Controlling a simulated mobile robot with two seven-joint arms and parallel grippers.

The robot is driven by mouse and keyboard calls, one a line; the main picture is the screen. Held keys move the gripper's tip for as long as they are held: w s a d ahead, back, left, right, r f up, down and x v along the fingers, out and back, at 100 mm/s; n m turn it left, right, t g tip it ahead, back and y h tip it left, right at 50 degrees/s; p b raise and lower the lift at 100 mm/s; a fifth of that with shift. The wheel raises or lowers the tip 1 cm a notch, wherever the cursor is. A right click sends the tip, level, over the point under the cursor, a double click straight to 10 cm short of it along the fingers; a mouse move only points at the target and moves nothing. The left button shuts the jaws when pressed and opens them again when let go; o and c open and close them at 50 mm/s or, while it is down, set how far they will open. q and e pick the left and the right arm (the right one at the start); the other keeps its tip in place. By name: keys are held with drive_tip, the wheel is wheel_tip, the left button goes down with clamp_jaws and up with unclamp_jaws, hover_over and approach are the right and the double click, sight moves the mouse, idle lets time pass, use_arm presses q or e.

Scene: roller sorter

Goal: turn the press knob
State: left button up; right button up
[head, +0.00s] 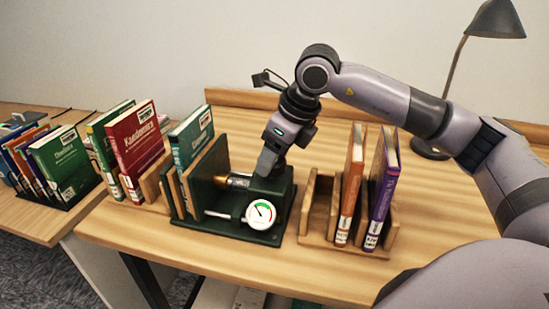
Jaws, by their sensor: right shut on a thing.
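The dark green press (256,232) sits on the wooden table, with a round dial gauge (261,213) at its front. A metal screw shaft (236,181) runs across it toward an upright plate. My right gripper (266,166) reaches down from above to the right end of the shaft. It is shut on the press knob, which the fingers mostly hide. How far the knob is turned cannot be told. A green book (195,136) stands at the plate's left side. My left gripper is not in view.
A wooden rack (318,225) with an orange book (351,185) and a purple book (383,190) stands close to the right of the press. More books, including a red one (137,145), stand to the left. A lamp (497,20) is at the back right.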

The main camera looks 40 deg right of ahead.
drive_tip(key=shift+m, duration=0.6)
drive_tip(key=o, duration=1)
drive_tip(key=shift+o, duration=0.2)
drive_tip(key=shift+r, duration=0.1)
drive_tip(key=a+v, duration=0.1)
drive_tip(key=v, duration=0.6)
drive_tip(key=shift+d+b, duration=0.3)
drive_tip(key=shift+d, duration=0.05)
